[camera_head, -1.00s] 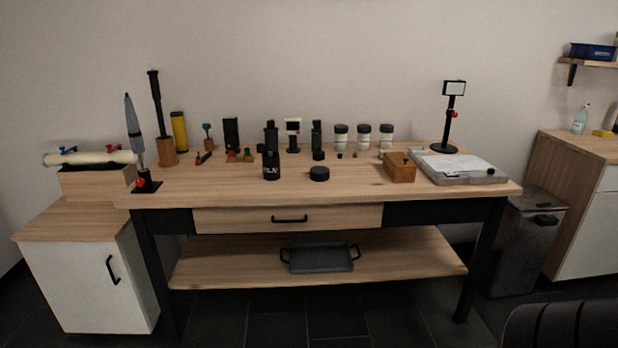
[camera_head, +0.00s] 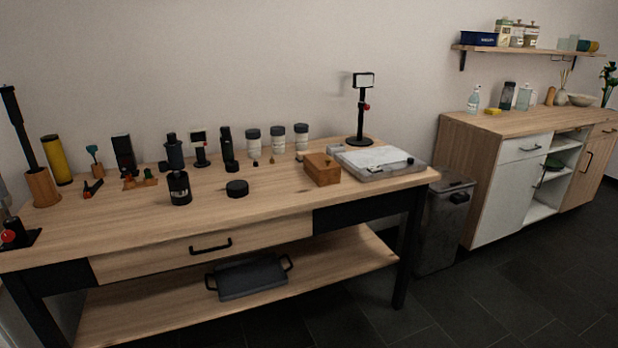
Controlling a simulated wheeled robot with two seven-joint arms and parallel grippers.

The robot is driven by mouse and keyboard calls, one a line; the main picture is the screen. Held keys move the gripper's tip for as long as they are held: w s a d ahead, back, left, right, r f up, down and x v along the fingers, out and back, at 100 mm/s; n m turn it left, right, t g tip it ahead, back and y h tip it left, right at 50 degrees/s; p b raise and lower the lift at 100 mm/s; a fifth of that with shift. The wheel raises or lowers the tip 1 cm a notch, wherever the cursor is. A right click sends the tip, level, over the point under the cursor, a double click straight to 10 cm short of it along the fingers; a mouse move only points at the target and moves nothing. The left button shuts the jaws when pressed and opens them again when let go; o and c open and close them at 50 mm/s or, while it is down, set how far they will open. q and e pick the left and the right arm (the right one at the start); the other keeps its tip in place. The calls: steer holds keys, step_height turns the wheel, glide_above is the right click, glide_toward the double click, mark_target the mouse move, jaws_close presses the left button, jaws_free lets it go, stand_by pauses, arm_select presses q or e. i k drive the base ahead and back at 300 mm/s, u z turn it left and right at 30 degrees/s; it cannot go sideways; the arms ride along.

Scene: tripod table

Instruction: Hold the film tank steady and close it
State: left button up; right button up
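The film tank (camera_head: 180,188) is a small black cylinder with pale lettering, standing upright near the middle of the wooden table (camera_head: 130,228). A short round black lid (camera_head: 237,188) lies on the table to its right, apart from it. The top of the tank is too small to make out clearly. Neither of my grippers is in view.
Several white jars with dark caps (camera_head: 277,138), a wooden box (camera_head: 321,169), a grey tray (camera_head: 384,172) and a lamp-like stand (camera_head: 361,115) are on the table. Dark bottles stand behind the tank. A bin (camera_head: 444,222) and cabinet (camera_head: 505,165) are at right. Floor at right is clear.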

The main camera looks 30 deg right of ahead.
mark_target(180, 191)
steer(key=z, duration=0.3)
steer(key=i, duration=1.25)
steer(key=u, duration=0.5)
